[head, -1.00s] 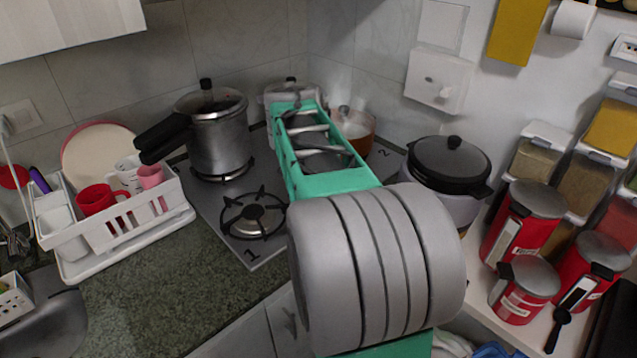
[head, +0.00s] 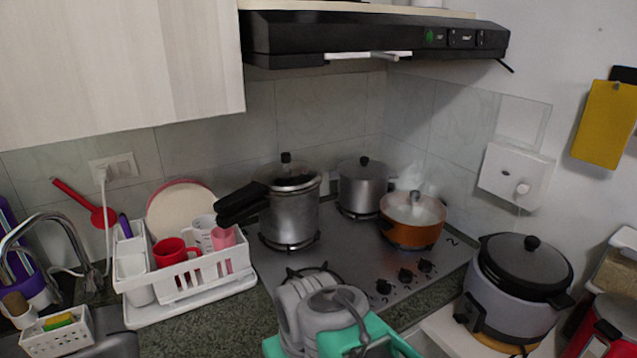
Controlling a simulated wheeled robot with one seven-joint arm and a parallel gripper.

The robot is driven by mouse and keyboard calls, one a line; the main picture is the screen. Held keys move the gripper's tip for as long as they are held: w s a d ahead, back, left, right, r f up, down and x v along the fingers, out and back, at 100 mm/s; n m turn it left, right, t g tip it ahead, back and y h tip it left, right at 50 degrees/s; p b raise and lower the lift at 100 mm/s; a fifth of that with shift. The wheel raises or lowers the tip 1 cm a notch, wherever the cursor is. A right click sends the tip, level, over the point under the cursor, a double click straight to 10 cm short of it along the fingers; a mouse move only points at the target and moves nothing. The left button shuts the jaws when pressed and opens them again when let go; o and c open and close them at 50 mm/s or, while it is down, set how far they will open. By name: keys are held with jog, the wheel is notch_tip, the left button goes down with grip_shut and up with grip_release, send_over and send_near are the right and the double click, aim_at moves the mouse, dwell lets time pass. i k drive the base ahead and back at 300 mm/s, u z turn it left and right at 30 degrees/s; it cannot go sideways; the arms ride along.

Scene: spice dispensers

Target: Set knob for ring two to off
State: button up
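The stove (head: 345,264) is a grey cooktop in the corner. Three black knobs sit along its right front: a left knob (head: 384,286), a middle knob (head: 405,275) and a right knob (head: 426,265). Their settings are too small to read. A "2" mark (head: 452,241) is printed at the stove's right edge, beside an orange pot (head: 412,234) that steams on a burner. Which knob serves ring two is not readable. My gripper's fingers do not show.
A pressure cooker (head: 290,215) and a steel pot (head: 362,187) stand on the rear burners. A rice cooker (head: 515,285) stands right of the stove, and a white dish rack (head: 190,285) left. A black range hood (head: 370,38) hangs above.

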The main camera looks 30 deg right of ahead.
aim_at(384, 288)
jog(key=z, duration=1.25)
jog(key=k, duration=0.5)
jog(key=z, duration=0.05)
